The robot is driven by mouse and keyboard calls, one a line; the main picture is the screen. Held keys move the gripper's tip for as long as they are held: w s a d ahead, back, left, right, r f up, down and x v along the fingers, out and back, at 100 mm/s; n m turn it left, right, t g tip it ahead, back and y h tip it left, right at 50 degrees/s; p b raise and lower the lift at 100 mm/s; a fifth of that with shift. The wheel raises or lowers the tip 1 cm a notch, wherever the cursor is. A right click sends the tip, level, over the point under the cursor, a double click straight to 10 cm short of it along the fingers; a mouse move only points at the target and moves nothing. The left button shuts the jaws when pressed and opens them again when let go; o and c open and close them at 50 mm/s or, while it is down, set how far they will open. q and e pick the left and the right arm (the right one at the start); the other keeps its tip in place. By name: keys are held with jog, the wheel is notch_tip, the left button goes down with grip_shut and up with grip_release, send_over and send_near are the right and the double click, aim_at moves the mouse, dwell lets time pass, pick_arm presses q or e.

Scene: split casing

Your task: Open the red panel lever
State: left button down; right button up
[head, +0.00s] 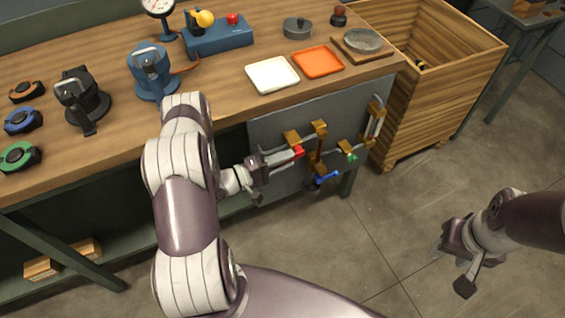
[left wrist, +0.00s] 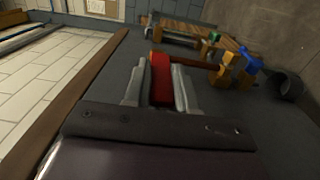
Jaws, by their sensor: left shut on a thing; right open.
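The red panel lever (head: 298,152) is on the grey panel (head: 263,131) on the front of the workbench. My left gripper (head: 283,159) is at it, with its fingers closed around the red handle. In the left wrist view the red lever (left wrist: 160,80) stands between the two fingers of my left gripper (left wrist: 161,88). A blue lever (head: 326,178) and a green lever (head: 351,157) are on the same panel, to the right of the red one. My right gripper (head: 452,270) is open and empty over the floor at the lower right.
Brass-coloured fittings and grey pipes surround the levers. A wooden crate (head: 455,80) stands right of the panel. The bench top (head: 215,88) holds a white tray (head: 272,75), an orange tray (head: 318,62) and several devices. The floor in front is clear.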

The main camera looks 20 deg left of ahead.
pick_arm(q)
jog(key=c, duration=0.9)
grip_release()
jog(key=shift+w, duration=0.1)
jog(key=v, duration=1.2)
jog(key=shift+s+a, duration=0.2)
jog(key=shift+s, duration=0.1)
